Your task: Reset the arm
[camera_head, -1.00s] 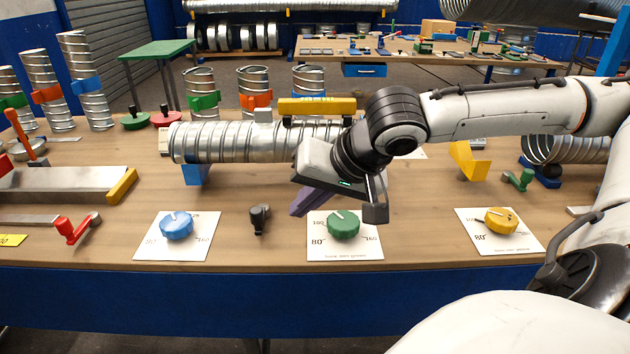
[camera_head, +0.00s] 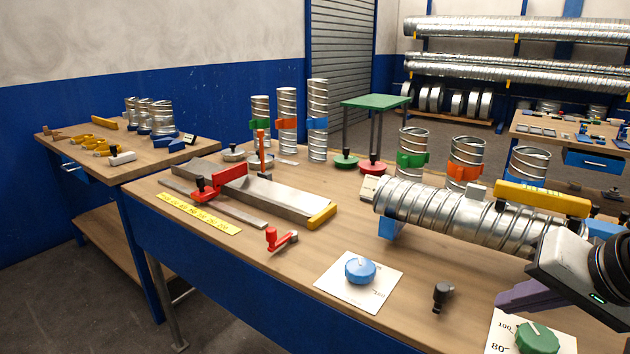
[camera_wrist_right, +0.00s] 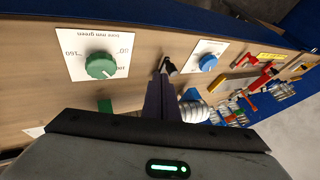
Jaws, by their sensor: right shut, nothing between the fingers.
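My right gripper (camera_head: 512,298) enters at the right edge of the head view, in front of the spiral duct. Its purple fingers are together with nothing between them, above the table close to the green knob (camera_head: 537,338). In the right wrist view the shut fingers (camera_wrist_right: 163,88) point towards the black handle (camera_wrist_right: 168,66), with the green knob (camera_wrist_right: 100,65) to their left. Most of my right arm is outside the head view. My left gripper is not in view.
A red clamp (camera_head: 280,240) and a metal trough (camera_head: 240,190) lie further left. Bare wood shows between them.

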